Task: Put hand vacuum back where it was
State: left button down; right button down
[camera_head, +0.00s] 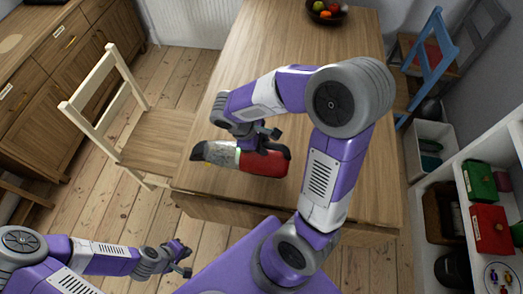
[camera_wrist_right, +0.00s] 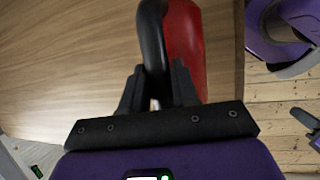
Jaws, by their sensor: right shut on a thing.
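The hand vacuum (camera_head: 264,163) has a red body, a clear and dark nozzle end pointing left, and a black handle. It is over the near part of the wooden table (camera_head: 290,55); I cannot tell whether it touches the top. My right gripper (camera_head: 262,143) is shut on its handle from above. In the right wrist view, the black handle of the hand vacuum (camera_wrist_right: 186,45) sits between the fingers of my right gripper (camera_wrist_right: 157,85). My left gripper (camera_head: 184,258) is empty and open, low at the left, away from the table.
A fruit bowl (camera_head: 326,12) stands at the table's far end. A wooden chair (camera_head: 150,135) is left of the table, a blue chair (camera_head: 428,65) right. A white shelf (camera_head: 450,175) with boxes stands at the right, a wooden cabinet (camera_head: 50,75) at the left. Most of the tabletop is clear.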

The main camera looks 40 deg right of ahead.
jog(key=shift+f+b, duration=0.5)
jog(key=shift+f, duration=1.15)
jog(key=shift+f, duration=0.15)
jog(key=c, duration=0.8)
grip_release()
jog(key=shift+c, duration=0.2)
jog(key=p+v, duration=0.3)
jog(key=v, duration=0.9)
jog(key=shift+p, duration=0.3)
